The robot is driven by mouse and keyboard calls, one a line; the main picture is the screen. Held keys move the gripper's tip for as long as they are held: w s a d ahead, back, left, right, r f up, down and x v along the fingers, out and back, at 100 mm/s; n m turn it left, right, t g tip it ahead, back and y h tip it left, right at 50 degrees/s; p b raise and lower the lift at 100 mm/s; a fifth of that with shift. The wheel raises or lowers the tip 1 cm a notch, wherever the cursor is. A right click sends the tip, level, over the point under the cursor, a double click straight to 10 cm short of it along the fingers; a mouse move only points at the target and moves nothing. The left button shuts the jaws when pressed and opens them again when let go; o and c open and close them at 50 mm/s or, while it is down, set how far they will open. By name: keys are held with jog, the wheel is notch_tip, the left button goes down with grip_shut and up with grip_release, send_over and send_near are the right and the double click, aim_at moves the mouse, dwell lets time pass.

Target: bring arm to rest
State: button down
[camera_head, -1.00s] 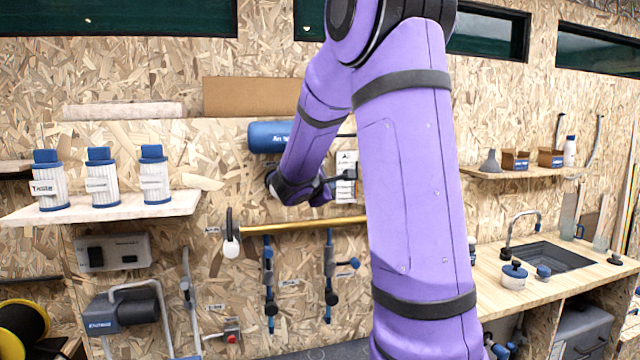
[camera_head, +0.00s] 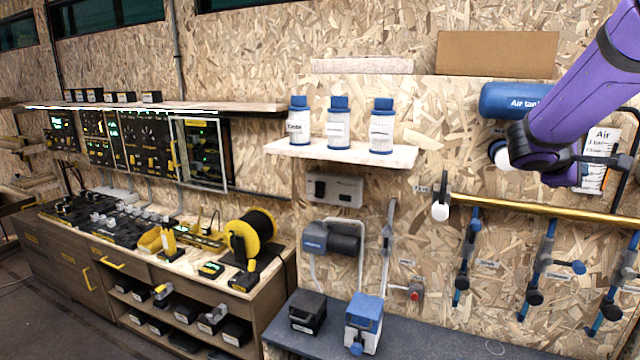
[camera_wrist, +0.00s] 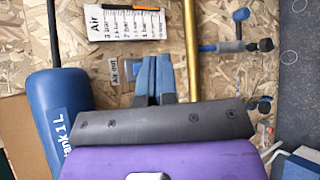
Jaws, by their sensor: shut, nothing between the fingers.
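My purple arm (camera_head: 590,90) comes in from the right edge in the head view, bent, with its dark wrist end near the blue air tank (camera_head: 510,99). The fingers are hidden in that view. In the wrist view my gripper (camera_wrist: 155,75) shows two blue-grey fingers close together, shut and empty. They point at the chipboard wall, beside a brass pipe (camera_wrist: 193,40) and below the white Air chart (camera_wrist: 125,22). The air tank (camera_wrist: 58,110) lies left of the fingers in the wrist view.
A workbench (camera_head: 185,262) with a yellow cable reel (camera_head: 250,235) stands at left. Valve drops (camera_head: 467,255) hang below the brass pipe (camera_head: 540,209). A dark counter (camera_head: 420,335) bears two small boxes.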

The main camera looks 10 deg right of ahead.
jog(key=s+a+m+t+y, duration=0.1)
jog(key=s+a+y, duration=0.3)
jog(key=a, duration=0.6)
jog(key=s+a+f+m+t+y, duration=0.1)
jog(key=s+a+m+y, duration=0.2)
jog(key=s+a, duration=0.6)
jog(key=s+a+m+y, duration=0.2)
jog(key=s+a+y, duration=0.4)
jog(key=a, duration=0.5)
jog(key=shift+s+f+m+t+y, duration=0.15)
jog(key=shift+s+m+t+y, duration=0.25)
jog(key=shift+s, duration=0.15)
